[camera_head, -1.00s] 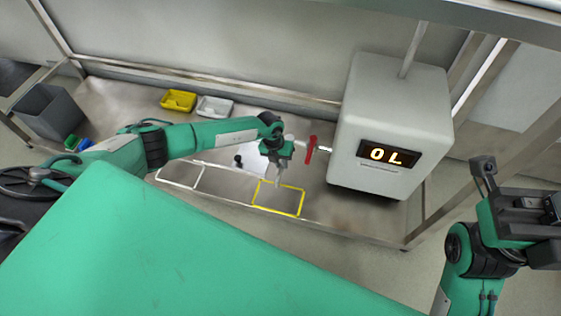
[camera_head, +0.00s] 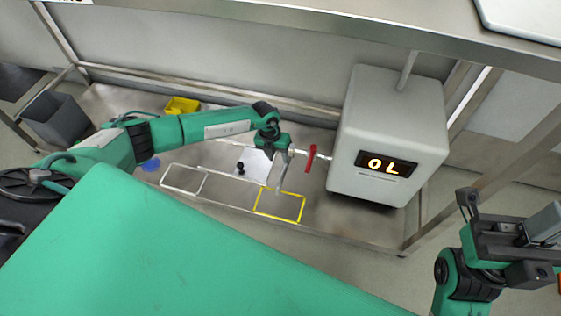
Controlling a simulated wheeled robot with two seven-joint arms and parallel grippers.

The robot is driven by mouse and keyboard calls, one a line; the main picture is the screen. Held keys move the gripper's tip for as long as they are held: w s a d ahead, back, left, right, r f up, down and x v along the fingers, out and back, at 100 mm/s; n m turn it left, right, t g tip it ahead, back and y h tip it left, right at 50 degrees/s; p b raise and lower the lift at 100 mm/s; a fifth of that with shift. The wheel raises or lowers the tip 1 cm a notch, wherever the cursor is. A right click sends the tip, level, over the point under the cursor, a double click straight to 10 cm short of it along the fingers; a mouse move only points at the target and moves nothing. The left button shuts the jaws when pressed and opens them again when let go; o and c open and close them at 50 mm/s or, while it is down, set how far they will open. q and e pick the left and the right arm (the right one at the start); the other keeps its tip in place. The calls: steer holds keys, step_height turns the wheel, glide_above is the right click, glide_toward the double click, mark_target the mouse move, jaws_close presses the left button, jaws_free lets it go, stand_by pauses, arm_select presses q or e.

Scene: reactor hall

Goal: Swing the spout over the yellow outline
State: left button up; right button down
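The yellow outline (camera_head: 301,209) is a rectangle on the metal bench in front of the grey machine (camera_head: 387,130). A pale pipe (camera_head: 324,158) with a red handle (camera_head: 311,158) comes out of the machine's left side. My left gripper (camera_head: 280,172) points down left of the red handle, its tip over the back edge of the yellow outline. A pale upright piece there may be the spout or a finger; I cannot separate them, nor see whether the gripper is shut. My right gripper (camera_head: 500,240) is at the right, away from the bench; its fingers are unclear.
A white outline (camera_head: 205,184) lies left of the yellow one. A small black knob (camera_head: 240,167) stands on a white plate behind. A yellow bin (camera_head: 182,106) and a grey bin (camera_head: 57,118) are at the left. The machine's display reads "OL". A green surface fills the foreground.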

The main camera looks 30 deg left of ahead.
arm_select(q)
steer(key=r, duration=0.2)
steer(key=a+r+p, duration=0.1)
steer(key=r, duration=0.2)
stand_by(0.4)
